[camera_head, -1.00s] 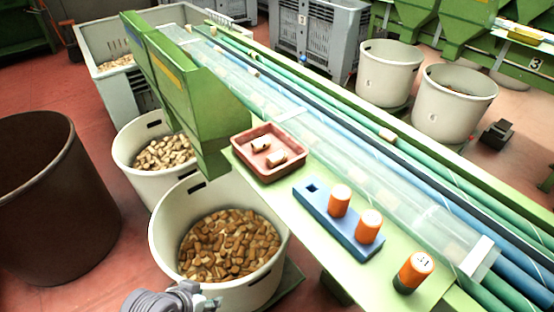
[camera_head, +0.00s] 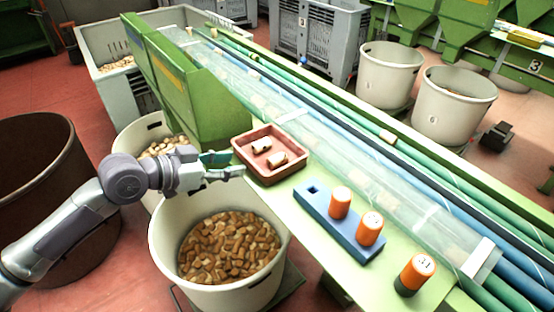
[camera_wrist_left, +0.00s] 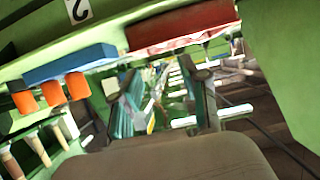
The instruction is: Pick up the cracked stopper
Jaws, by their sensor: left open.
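Two cork stoppers lie on their sides in a red-brown tray (camera_head: 243,157) on the green ledge: one stopper (camera_head: 262,146) towards the back, the other stopper (camera_head: 277,159) towards the front right. I cannot tell at this size which one is cracked. My left gripper (camera_head: 233,165) is open and empty, just left of the tray's near-left side, over the bins. In the left wrist view its fingers (camera_wrist_left: 165,100) stand apart, and the tray's red outer side (camera_wrist_left: 180,27) shows at the top; the stoppers are hidden there. My right gripper is not in view.
A blue holder (camera_head: 320,215) with two orange cylinders (camera_head: 340,202) stands right of the tray, another orange cylinder (camera_head: 416,270) beyond it. A clear-covered conveyor (camera_head: 385,185) runs behind. A green hopper (camera_head: 200,95) rises behind the gripper; a white bin of corks (camera_head: 165,235) is below.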

